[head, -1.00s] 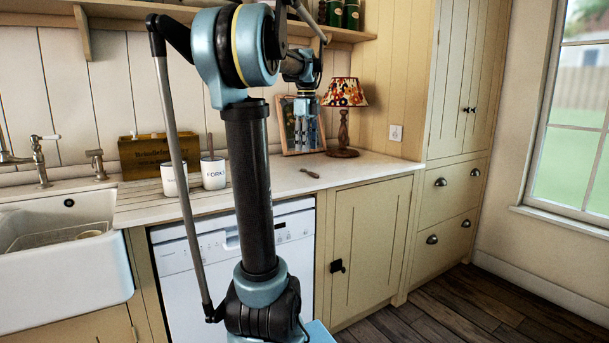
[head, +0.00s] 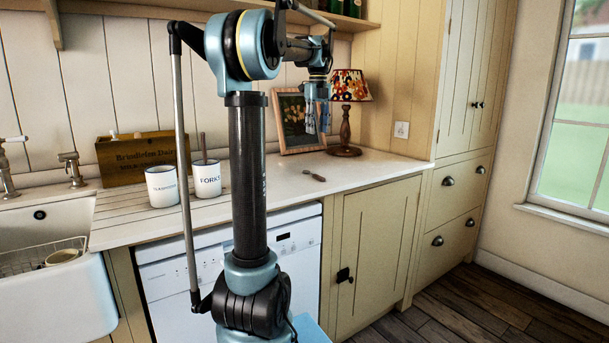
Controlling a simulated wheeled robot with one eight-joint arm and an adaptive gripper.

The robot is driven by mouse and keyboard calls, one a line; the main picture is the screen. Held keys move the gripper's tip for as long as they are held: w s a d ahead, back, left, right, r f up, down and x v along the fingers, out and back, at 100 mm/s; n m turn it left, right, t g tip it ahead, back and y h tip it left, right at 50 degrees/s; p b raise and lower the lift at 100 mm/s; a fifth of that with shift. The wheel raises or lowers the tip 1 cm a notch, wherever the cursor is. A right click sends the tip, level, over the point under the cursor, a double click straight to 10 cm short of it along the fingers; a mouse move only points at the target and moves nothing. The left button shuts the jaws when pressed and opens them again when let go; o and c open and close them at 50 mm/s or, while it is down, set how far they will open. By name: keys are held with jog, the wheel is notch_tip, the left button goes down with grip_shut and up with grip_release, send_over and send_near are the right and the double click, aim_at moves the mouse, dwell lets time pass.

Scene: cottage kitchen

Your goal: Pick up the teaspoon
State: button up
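A small brown teaspoon (head: 315,176) lies on the white countertop, to the right of my arm's upright link. My gripper (head: 317,130) hangs above the counter, pointing down, in front of the picture frame and left of the lamp. It is clear of the teaspoon and higher in the picture. Its fingers are small in this view; there seems to be a gap between them, and I see nothing held.
White pots (head: 207,179) and a wooden box (head: 141,156) stand left on the counter. A picture frame (head: 290,123) and a lamp (head: 347,100) stand at the back. The sink (head: 50,290) is at the far left. The counter around the teaspoon is clear.

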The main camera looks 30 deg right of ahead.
send_over(315, 174)
notch_tip(315, 174, down, 12)
jog(key=shift+s+d+r, duration=0.1)
jog(key=shift+s, duration=0.05)
jog(key=shift+w+f, duration=0.15)
jog(key=shift+f, duration=1.2)
jog(key=shift+w+f, duration=0.15)
jog(key=shift+f, duration=1.2)
grip_shut()
